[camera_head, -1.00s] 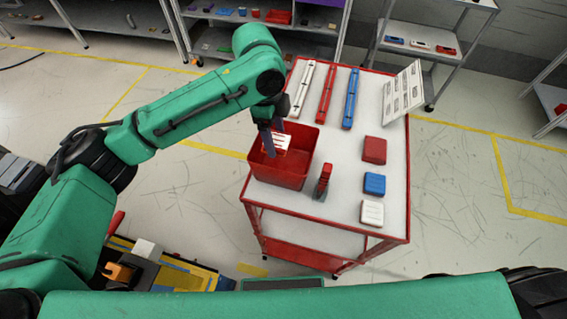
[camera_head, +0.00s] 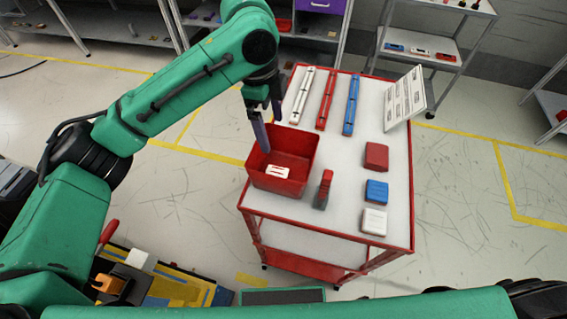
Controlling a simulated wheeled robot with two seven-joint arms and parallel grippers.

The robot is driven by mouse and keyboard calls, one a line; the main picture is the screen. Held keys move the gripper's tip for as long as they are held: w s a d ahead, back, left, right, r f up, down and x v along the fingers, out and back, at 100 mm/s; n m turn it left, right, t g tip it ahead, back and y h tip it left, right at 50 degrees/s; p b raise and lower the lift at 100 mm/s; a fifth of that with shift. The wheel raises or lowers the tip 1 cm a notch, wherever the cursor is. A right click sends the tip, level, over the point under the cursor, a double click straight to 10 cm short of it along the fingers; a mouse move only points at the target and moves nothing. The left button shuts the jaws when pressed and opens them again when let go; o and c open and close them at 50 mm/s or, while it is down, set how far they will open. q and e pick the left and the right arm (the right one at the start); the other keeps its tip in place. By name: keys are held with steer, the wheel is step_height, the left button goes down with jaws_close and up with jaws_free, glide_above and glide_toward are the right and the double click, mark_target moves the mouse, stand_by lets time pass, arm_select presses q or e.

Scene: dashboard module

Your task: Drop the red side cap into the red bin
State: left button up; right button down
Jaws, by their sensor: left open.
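The red bin (camera_head: 277,184) stands on the left side of the cart top, open upward. Inside it lies a small piece with a pale, slotted face (camera_head: 277,171). Any red on that piece blends with the bin, so I cannot tell for sure that it is the red side cap. My left gripper (camera_head: 268,133) is open and empty at the bin's back-left rim, fingers pointing down, above and behind the pale-faced piece. A red block (camera_head: 376,156) sits apart on the right of the cart. My right gripper is out of view.
A blue block (camera_head: 376,191) and a white block (camera_head: 374,220) sit below the red block. White, red and blue bars (camera_head: 350,104) lie at the back. A red-and-grey upright item (camera_head: 324,188) stands right of the bin. A printed panel (camera_head: 406,97) stands at the back right.

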arm_select(q)
step_height(320, 180, up, 9)
steer(key=a, duration=0.1)
steer(key=shift+w, duration=0.15)
steer(key=shift+f, duration=0.1)
